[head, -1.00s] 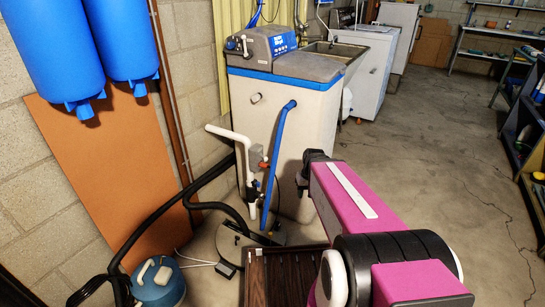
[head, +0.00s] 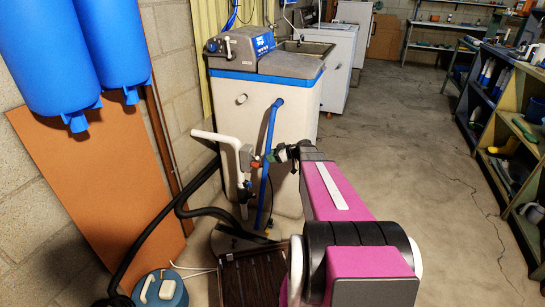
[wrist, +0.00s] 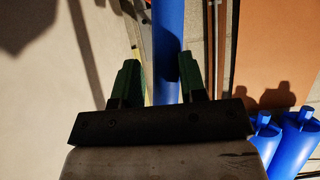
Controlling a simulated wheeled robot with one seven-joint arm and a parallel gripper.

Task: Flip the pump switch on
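My gripper (head: 272,154) is at the blue vertical pipe (head: 268,178) on the front of the white softener cabinet (head: 242,112). In the wrist view, its two green fingers (wrist: 158,65) are apart, and the blue pipe (wrist: 166,35) shows between and beyond them. I cannot tell whether they touch it. A small grey box (head: 246,158) with a red part beside it sits by the white pipe (head: 228,142), just left of my gripper. I cannot make out for sure which part is the pump switch. No switch is clear in the wrist view.
A dark slatted mat or crate (head: 250,277) is on the floor below my arm. Black hoses (head: 165,215) and a teal tank (head: 160,288) are at lower left. Blue tanks (head: 115,40) hang on the left wall. Shelves (head: 510,150) stand at right; the floor between is clear.

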